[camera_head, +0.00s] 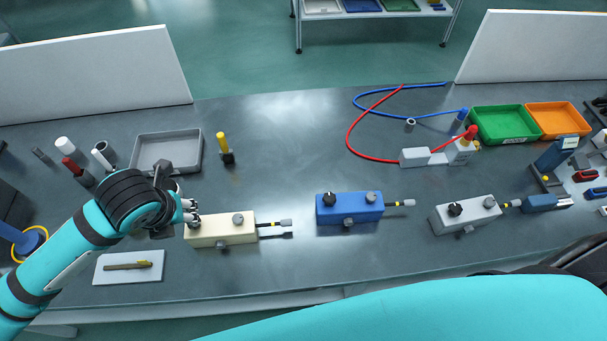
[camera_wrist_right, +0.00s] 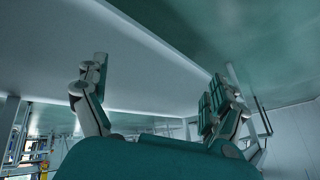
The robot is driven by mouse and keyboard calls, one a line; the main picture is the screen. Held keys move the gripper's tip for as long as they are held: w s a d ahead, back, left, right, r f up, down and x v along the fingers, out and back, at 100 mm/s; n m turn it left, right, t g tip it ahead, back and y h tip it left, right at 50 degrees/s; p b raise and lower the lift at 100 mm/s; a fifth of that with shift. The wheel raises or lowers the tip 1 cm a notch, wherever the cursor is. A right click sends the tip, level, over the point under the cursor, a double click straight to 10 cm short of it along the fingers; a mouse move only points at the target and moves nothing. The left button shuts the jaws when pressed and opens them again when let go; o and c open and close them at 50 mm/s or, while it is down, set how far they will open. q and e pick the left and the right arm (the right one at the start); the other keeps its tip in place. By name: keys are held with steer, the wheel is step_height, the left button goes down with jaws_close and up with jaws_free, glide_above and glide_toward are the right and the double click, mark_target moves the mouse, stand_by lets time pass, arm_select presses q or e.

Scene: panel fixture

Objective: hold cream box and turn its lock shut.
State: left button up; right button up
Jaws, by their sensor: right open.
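The cream box (camera_head: 222,232) lies on the grey bench, left of the middle in the head view. A grey knob (camera_head: 238,218) stands on its top, and a black and yellow stem with a grey end (camera_head: 285,223) sticks out of its right side. My left gripper (camera_head: 191,212) is at the box's left end, its fingertips over the top left corner. My arm hides that corner, so I cannot tell whether the fingers are open or touch the box. My right gripper (camera_wrist_right: 155,100) shows in the right wrist view, open and empty, with no box near it.
A blue box (camera_head: 350,207) and a grey box (camera_head: 466,214) with similar knobs stand to the right. A grey tray (camera_head: 198,153) and a yellow-topped part (camera_head: 223,143) are behind. A white plate with a tool (camera_head: 105,274) lies in front left. The bench between the boxes is clear.

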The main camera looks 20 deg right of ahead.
steer(key=a+r+n+y, duration=0.1)
steer(key=a+r+y, duration=0.1)
steer(key=a+r, duration=0.35)
steer(key=a+r+y, duration=0.3)
steer(key=a, duration=0.5)
steer(key=a+r+y, duration=0.2)
steer(key=a+r, duration=0.3)
steer(key=r, duration=0.2)
step_height(320, 180, up, 22)
steer(key=n+g+y, duration=0.4)
steer(key=n+g, duration=0.1)
steer(key=n, duration=0.8)
glide_above(247, 221)
steer(key=d, duration=0.3)
steer(key=w+d+n+g+h, duration=0.2)
steer(key=w+d+n+g, duration=0.15)
steer(key=d, duration=0.85)
steer(key=shift+t+h, duration=0.3)
steer(key=shift+t, duration=0.05)
steer(key=x, duration=1.6)
steer(key=shift+s+a+f, duration=0.1)
steer(key=shift+a+f, duration=0.2)
steer(key=shift+f, duration=0.05)
steer(key=c, duration=1.9)
